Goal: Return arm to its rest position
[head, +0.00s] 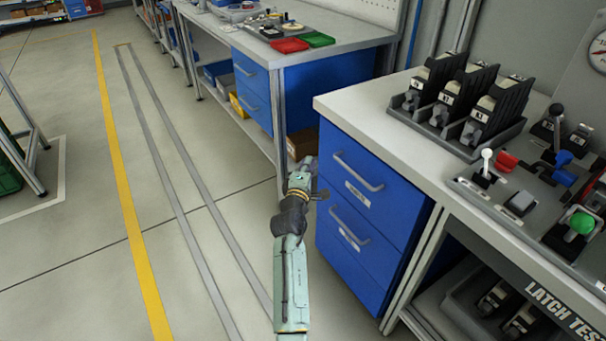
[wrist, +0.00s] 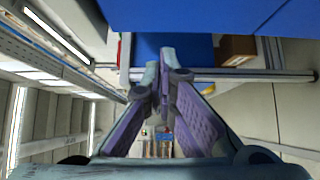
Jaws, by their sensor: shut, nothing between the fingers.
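My arm reaches out low over the floor in the head view, and my gripper (head: 303,165) is at its far end, just left of the blue drawer cabinet (head: 357,190). In the wrist view my gripper (wrist: 158,75) shows its two fingers brought together at the tips, with nothing between them. In the head view the fingertips are small and partly hidden by the wrist. I cannot tell how wide the gap to the cabinet is.
The latch test bench (head: 345,98) on the right bears several black latch units (head: 445,85) and a panel with coloured knobs. A farther workbench (head: 345,42) holds a red tray (head: 289,45) and a green tray (head: 318,39). The floor left of my arm is clear, with a yellow line (head: 122,190).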

